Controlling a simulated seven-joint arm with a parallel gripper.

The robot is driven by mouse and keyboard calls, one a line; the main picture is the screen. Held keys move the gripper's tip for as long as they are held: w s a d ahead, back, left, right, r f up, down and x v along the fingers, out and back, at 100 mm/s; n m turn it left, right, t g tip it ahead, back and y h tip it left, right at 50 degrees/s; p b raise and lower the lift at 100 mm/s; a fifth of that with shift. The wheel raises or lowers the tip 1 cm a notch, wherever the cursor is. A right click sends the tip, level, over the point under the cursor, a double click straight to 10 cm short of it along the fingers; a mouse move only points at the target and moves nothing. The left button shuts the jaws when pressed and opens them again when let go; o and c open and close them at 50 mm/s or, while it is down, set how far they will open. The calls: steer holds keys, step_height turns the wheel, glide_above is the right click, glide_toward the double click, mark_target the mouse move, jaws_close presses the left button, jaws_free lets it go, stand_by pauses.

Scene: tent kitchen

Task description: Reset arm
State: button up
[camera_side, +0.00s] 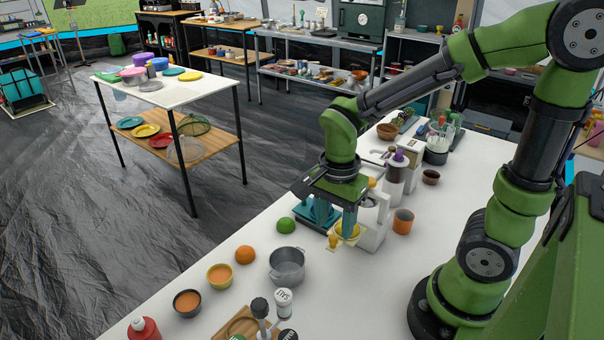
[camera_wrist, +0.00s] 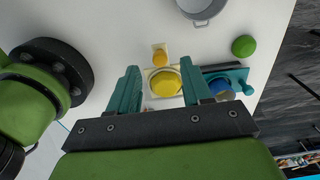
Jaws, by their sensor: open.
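My gripper (camera_side: 337,224) hangs pointing down over the white counter (camera_side: 240,225), with its teal fingers spread. In the wrist view my gripper (camera_wrist: 161,72) is open, with nothing clamped between the fingers. A yellow round bowl-like thing (camera_wrist: 165,83) shows below and between the fingers, on or beside a cream piece with a yellow-orange knob (camera_wrist: 160,58). The bowl-like thing also shows in the side view (camera_side: 349,230), partly hidden by a finger. I cannot tell whether the fingers touch it. A teal appliance with a blue part (camera_wrist: 222,82) sits just right of the fingers.
A green lime (camera_side: 286,225), an orange (camera_side: 245,254), a grey pot (camera_side: 287,266) and two small bowls (camera_side: 219,276) (camera_side: 187,302) stand nearby. An orange cup (camera_side: 403,221) and bottles (camera_side: 396,172) are close on the right. A salt shaker (camera_side: 284,302) stands in front.

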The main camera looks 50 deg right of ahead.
steer(key=shift+r, duration=1.45)
steer(key=shift+w+f+n, duration=0.1)
steer(key=shift+n, duration=1)
steer(key=shift+a+r+n+t, duration=0.2)
steer(key=shift+n+t, duration=0.2)
steer(key=shift+n, duration=0.6)
step_height(320, 180, up, 9)
steer(key=s+n+t+y, duration=0.2)
steer(key=n+t, duration=0.4)
steer(key=n, duration=0.3)
steer(key=shift+d+f+n, duration=0.15)
steer(key=shift+d+n, duration=0.1)
steer(key=shift+n, duration=0.15)
